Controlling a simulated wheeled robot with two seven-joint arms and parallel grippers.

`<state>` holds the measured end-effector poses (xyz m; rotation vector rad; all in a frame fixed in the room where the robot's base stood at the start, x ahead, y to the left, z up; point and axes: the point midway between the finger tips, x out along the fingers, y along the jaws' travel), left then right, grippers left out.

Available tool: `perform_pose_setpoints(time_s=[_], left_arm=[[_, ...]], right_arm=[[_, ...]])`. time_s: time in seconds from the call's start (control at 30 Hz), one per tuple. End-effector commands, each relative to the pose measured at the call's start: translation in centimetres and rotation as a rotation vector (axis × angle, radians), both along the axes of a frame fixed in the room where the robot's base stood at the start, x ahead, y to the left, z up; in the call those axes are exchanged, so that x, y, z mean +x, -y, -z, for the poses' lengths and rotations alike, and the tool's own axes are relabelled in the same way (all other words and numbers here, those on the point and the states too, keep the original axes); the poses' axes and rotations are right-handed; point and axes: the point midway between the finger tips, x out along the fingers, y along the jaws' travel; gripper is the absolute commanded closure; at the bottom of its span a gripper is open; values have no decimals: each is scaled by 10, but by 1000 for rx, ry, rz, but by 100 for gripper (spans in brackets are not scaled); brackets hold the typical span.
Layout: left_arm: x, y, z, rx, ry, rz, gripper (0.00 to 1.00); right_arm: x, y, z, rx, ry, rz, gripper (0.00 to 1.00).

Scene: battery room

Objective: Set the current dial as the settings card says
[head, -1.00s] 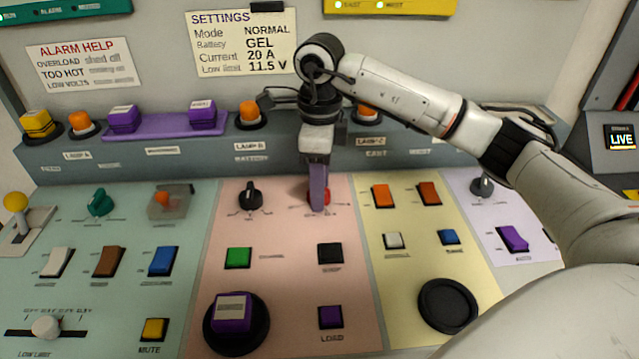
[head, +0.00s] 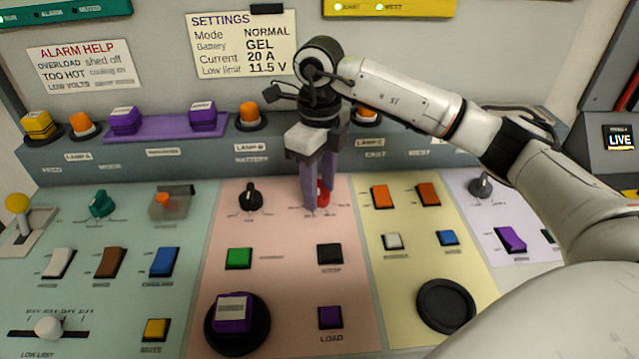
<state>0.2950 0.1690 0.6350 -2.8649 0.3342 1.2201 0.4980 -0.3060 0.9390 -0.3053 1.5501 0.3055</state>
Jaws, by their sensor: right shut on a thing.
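The settings card (head: 241,43) on the back wall reads Mode NORMAL, Battery GEL, Current 20 A, Low limit 11.5 V. My right gripper (head: 317,202) points down at the top of the pink panel. Its purple fingers are shut on a red dial (head: 324,192), which is mostly hidden between and behind them. The dial's pointer cannot be made out, and the scale marks around it are too small to read. A black dial (head: 250,197) stands to its left on the same pink panel. My left gripper is out of view.
Below the red dial are a green button (head: 239,258), a dark button (head: 330,254) and a purple LOAD button (head: 331,317). Orange switches (head: 381,196) stand close on the right. A ledge with lamps (head: 248,113) runs behind the gripper.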

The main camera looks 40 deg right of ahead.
Motion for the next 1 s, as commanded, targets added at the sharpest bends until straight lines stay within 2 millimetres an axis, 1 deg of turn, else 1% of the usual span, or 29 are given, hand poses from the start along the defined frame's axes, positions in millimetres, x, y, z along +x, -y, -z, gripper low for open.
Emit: perform_pose_setpoints(time_s=[0.2,0.5,0.7,1.0], left_arm=[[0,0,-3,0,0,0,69],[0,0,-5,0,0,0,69],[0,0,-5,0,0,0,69],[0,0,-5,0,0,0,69]], right_arm=[[1,0,-2,1,5,163,83],[1,0,-2,1,5,308,83],[1,0,-1,1,6,346,83],[1,0,-2,1,7,354,83]])
